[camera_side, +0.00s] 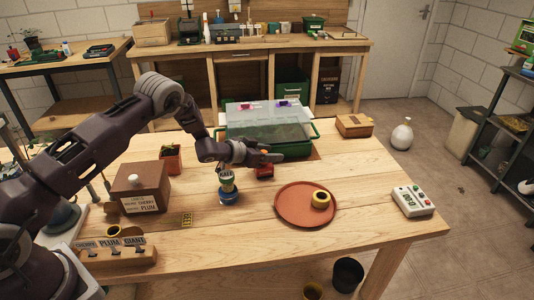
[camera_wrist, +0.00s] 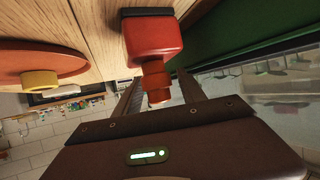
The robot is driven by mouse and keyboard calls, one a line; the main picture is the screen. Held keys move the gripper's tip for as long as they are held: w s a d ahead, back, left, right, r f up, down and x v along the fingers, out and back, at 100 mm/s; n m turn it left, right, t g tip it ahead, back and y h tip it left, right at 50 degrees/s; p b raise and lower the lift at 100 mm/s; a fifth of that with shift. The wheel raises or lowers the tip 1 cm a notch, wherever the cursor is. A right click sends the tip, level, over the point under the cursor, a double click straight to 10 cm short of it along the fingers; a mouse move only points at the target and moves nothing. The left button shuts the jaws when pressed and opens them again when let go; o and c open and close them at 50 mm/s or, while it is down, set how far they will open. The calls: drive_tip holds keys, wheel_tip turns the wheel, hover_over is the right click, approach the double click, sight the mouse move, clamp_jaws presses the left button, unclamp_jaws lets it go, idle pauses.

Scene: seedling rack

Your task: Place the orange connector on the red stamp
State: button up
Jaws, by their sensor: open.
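The red stamp (camera_wrist: 152,38) stands on the table with its dark base down, in front of the green tray; it also shows in the side view (camera_side: 264,172). The orange connector (camera_wrist: 157,86) sits on top of the stamp's neck and appears to touch it. In the side view the connector (camera_side: 264,153) is a small orange spot by my fingers. My gripper (camera_side: 268,158) is open, with its fingers on either side of the connector in the wrist view. The fingers partly hide the connector and stamp top in the side view.
A green tray (camera_side: 313,147) with a clear cover stands just behind. A blue-based stamp-like item (camera_side: 228,195) is at left, and a round red plate (camera_side: 290,212) with a yellow ring (camera_side: 320,199) is in front right. A brown box (camera_side: 140,187) stands left.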

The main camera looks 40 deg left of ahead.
drive_tip(key=v, duration=1.2)
wheel_tip(320, 180, up, 14)
drive_tip(key=s+a+n+y, duration=0.2)
drive_tip(key=y, duration=0.2)
drive_tip(key=s+d+r+n+g+y, duration=0.1)
drive_tip(key=s+d+r+g+y, duration=0.15)
drive_tip(key=s+r, duration=0.75)
drive_tip(key=s+d+g+h, duration=0.1)
drive_tip(key=s+d+g, duration=0.1)
drive_tip(key=s, duration=1.2)
drive_tip(key=s+d+g+h, duration=0.2)
drive_tip(key=s+d, duration=0.3)
drive_tip(key=s, duration=0.9)
drive_tip(key=shift+f, duration=0.35)
drive_tip(key=shift+d, duration=0.1)
